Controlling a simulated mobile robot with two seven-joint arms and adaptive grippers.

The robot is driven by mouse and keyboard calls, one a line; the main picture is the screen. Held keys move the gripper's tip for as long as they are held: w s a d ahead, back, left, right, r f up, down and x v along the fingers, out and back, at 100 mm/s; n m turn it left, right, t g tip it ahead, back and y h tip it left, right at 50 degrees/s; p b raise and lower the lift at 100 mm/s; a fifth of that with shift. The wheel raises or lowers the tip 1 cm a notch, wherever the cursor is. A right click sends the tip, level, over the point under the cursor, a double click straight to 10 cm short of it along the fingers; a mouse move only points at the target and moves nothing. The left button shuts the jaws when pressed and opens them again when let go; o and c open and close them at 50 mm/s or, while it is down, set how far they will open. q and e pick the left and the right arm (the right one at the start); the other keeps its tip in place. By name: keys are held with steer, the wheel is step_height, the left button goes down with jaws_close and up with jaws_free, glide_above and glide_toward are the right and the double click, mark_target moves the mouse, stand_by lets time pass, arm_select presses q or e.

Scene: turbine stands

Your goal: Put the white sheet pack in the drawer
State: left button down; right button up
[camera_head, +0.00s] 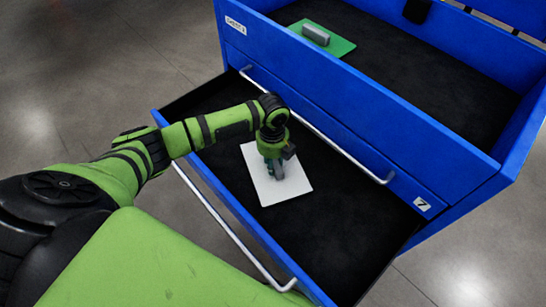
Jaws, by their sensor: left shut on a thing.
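The white sheet pack (292,186) is a flat white rectangle in the open drawer (340,250), over its black floor. I cannot tell whether it touches the floor. My left gripper (276,174) points down at the middle of the pack and is shut on it, hiding part of its top. The open drawer is blue with a black lining and a silver front handle (228,229). My left arm reaches over the drawer's left part. My right gripper is not in view.
The blue cabinet (330,87) stands behind the drawer, with a long silver handle (325,138) on its face. A green sheet (339,46) with a grey block (316,35) lies in its black top tray. The drawer floor is bare right of the pack.

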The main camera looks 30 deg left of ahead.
arm_select(q)
steer(key=shift+d, duration=0.1)
steer(key=shift+s+d+r, duration=0.1)
steer(key=shift+d+r, duration=0.05)
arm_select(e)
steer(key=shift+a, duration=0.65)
arm_select(q)
steer(key=shift+f, duration=0.4)
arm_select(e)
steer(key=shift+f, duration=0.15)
arm_select(q)
steer(key=c, duration=0.6)
jaws_free()
steer(key=shift+c, duration=0.2)
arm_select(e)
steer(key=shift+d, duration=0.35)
arm_select(q)
step_height(320, 180, up, 7)
steer(key=p, duration=0.7)
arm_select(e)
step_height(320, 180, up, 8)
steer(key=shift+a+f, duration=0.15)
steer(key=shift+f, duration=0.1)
arm_select(q)
steer(key=shift+r, duration=0.15)
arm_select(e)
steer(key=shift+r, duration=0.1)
